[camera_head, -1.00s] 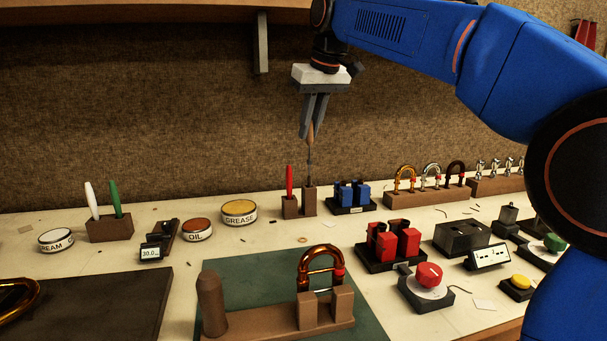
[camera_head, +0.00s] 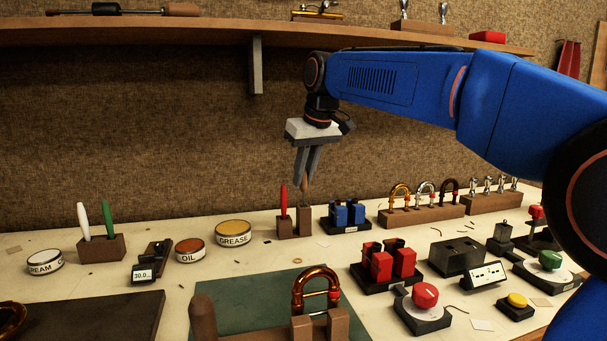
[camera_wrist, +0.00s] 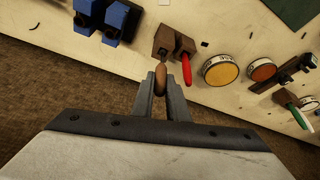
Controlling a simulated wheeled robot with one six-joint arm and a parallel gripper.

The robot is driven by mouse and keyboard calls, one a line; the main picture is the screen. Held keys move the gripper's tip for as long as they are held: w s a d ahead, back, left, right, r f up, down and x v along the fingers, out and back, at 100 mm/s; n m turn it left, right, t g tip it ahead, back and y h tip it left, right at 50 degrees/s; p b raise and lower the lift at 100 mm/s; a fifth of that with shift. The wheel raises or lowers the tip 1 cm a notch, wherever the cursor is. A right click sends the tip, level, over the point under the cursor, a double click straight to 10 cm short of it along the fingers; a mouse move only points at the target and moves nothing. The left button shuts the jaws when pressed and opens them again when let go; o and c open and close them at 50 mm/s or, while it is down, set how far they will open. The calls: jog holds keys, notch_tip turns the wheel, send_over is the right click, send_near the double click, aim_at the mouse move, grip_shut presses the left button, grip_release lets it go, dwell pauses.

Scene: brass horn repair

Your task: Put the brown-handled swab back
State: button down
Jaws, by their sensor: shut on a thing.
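My gripper (camera_head: 303,182) is shut on the brown-handled swab, pointing down over the wooden swab holder (camera_head: 304,221). The swab's brown handle (camera_head: 306,184) shows between the fingertips, just above the top of the holder's taller right block. The handle also shows in the wrist view (camera_wrist: 160,78), close beside the holder (camera_wrist: 163,40). The swab's thin rod is almost wholly out of sight; it seems to be down in the taller block, but I cannot see its tip. A red-handled swab (camera_head: 283,201) stands upright in the shorter left block.
Blue blocks on a black base (camera_head: 347,215) stand just right of the holder. A grease tin (camera_head: 233,233) and an oil tin (camera_head: 189,251) lie to the left. A wooden shelf (camera_head: 180,32) with a bracket (camera_head: 256,66) runs above.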

jog(key=c, duration=1.7)
grip_release()
jog(key=shift+c, duration=0.2)
jog(key=v, duration=1.2)
jog(key=shift+r, duration=0.15)
jog(key=shift+d, duration=0.1)
